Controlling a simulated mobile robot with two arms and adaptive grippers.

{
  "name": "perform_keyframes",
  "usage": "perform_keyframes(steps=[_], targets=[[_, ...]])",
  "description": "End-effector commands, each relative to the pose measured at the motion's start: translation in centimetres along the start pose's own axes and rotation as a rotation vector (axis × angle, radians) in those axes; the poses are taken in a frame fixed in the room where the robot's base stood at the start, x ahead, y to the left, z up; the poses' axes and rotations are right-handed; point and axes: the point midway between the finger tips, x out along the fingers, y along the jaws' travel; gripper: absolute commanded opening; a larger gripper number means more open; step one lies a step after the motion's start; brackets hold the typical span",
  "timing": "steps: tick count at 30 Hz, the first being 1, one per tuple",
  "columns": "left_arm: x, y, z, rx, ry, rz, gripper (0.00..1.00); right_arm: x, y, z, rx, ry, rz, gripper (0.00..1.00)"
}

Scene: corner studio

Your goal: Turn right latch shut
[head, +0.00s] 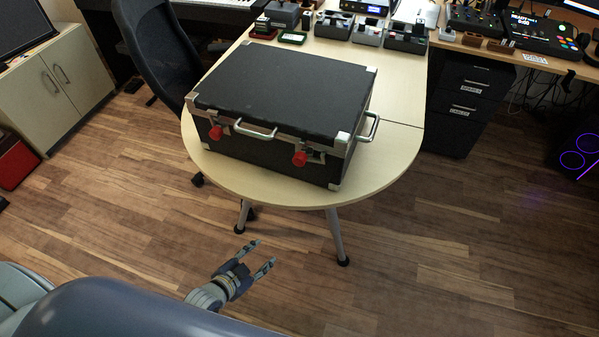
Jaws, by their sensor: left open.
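A black case (286,88) with metal edges and corners lies closed on the rounded end of a pale wooden table (239,187). Its front face carries two red latches, the left latch (216,132) and the right latch (299,159), with a metal handle (256,133) between them. I cannot tell how either latch is turned. My left gripper (261,256) is open and empty. It is in front of the table, over the floor in the picture, and apart from the case. My right gripper is not in view.
A black office chair (160,45) stands at the table's left. Small devices (367,31) stand behind the case. A dark drawer unit (465,100) is at the right. The case's side handle (371,128) sticks out rightward. The wooden floor (440,250) in front is clear.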

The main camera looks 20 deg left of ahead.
Motion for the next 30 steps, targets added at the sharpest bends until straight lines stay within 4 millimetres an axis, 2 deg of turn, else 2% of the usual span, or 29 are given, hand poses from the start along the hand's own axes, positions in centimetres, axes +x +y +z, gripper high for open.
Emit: perform_keyframes(steps=[1, 3, 6, 10, 18, 24, 30], targets=[[-0.3, -0.8, -3.1, 0.040, 0.076, -0.012, 0.45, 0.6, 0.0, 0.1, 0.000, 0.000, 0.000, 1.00], [-1.2, -1.7, -7.0, 0.085, 0.167, -0.028, 0.45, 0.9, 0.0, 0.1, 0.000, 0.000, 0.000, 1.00], [-2.7, -2.6, -11.8, 0.138, 0.276, -0.050, 0.45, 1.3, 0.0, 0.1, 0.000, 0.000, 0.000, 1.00], [-5.0, -3.3, -17.1, 0.192, 0.400, -0.074, 0.45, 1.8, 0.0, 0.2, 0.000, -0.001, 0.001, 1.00], [-8.3, -6.7, -20.5, 0.325, 0.632, -0.257, 0.45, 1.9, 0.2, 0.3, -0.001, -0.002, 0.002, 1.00], [-10.8, -8.8, -21.8, 0.382, 0.741, -0.383, 0.45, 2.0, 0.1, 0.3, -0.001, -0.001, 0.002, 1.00], [-10.9, -9.4, -22.6, 0.392, 0.763, -0.415, 0.45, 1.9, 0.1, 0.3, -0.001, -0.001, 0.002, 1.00]])
